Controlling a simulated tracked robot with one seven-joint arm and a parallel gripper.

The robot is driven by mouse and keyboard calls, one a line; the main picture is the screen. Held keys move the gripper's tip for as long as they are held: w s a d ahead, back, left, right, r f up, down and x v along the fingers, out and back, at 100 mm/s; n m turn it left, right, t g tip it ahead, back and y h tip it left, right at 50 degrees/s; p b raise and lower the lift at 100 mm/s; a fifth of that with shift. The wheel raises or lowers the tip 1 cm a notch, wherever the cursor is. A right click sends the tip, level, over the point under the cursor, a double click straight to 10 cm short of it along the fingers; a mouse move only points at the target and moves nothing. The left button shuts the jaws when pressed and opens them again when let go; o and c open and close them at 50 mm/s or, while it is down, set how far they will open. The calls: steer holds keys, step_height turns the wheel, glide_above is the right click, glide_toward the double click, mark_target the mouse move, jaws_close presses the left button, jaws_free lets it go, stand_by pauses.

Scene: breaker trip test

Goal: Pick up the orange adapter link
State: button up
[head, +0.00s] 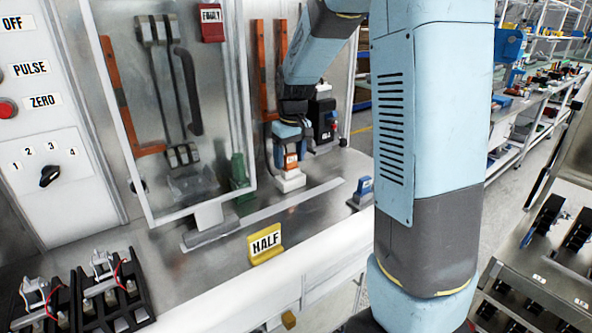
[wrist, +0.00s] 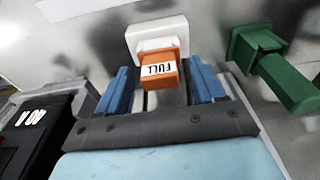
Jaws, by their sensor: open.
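The orange adapter link (wrist: 157,70), labelled FULL, stands in a white base (wrist: 150,32) in the wrist view. In the head view the orange link (head: 291,161) shows low on my gripper's end, above its white base (head: 290,181) on the metal bench. My gripper (wrist: 162,86) is open. Its two blue fingers stand on either side of the orange link, with a visible gap at each side. In the head view my gripper (head: 290,140) points down over the link and hides its upper part.
A green handle (wrist: 284,78) stands close to the right in the wrist view. A black box (wrist: 35,132) is at left. In the head view, a clear panel (head: 190,120), a yellow HALF block (head: 265,243) and a blue block (head: 362,188) are near.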

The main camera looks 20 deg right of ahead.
steer(key=shift+f, duration=0.25)
steer(key=shift+c, duration=0.4)
steer(key=c, duration=0.9)
steer(key=shift+o, duration=0.2)
steer(key=shift+r, duration=0.1)
